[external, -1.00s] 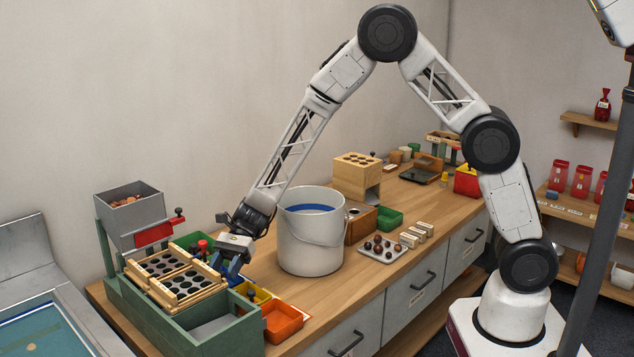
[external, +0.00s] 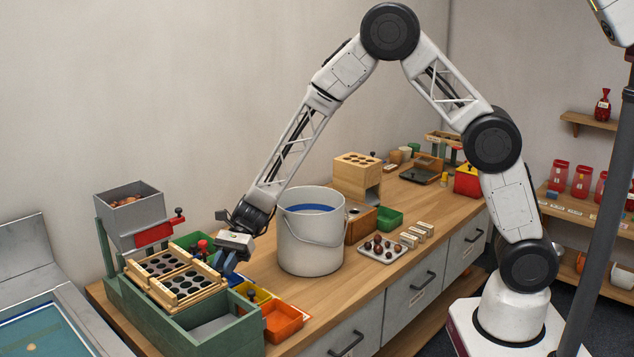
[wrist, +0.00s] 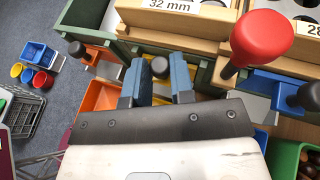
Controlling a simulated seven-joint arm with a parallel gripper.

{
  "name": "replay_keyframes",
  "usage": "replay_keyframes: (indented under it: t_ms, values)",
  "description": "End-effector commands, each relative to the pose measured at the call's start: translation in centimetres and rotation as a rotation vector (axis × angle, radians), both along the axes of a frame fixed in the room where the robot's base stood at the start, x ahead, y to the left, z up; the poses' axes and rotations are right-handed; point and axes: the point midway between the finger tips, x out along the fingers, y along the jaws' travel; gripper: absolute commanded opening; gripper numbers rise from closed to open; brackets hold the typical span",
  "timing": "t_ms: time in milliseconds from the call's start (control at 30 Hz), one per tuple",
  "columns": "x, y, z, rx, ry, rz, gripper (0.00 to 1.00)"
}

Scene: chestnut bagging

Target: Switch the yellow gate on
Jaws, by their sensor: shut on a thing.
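My gripper (external: 229,267) is low over the front side of the green sorting stand (external: 225,334). The yellow tray (external: 254,293) shows below my gripper in the external view. The yellow gate's plate is mostly hidden by my fingers, so I cannot tell its exact position.
A large red knob (wrist: 262,40) rises close to the right of my fingers. Wooden sieve trays with dark holes (external: 190,284) lie on the stand. A white bucket (external: 311,250) stands close to the right. An orange tray (external: 283,322) sits at the counter's front.

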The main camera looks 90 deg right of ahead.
Motion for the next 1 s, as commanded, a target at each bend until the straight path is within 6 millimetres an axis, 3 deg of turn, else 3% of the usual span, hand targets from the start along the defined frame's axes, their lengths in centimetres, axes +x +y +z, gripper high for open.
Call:
replay_keyframes:
  t_ms: [267,600,633,767,1000]
  values:
    - [0.0,0.0,2.6,0.000,-0.001,-0.001,0.00]
    - [0.1,0.0,3.0,0.001,-0.004,0.000,0.00]
    - [0.1,0.0,3.0,0.001,-0.004,0.000,0.26]
    - [0.0,0.0,2.9,0.000,-0.002,0.000,0.46]
    - [0.0,0.0,2.8,0.000,-0.002,-0.001,0.46]
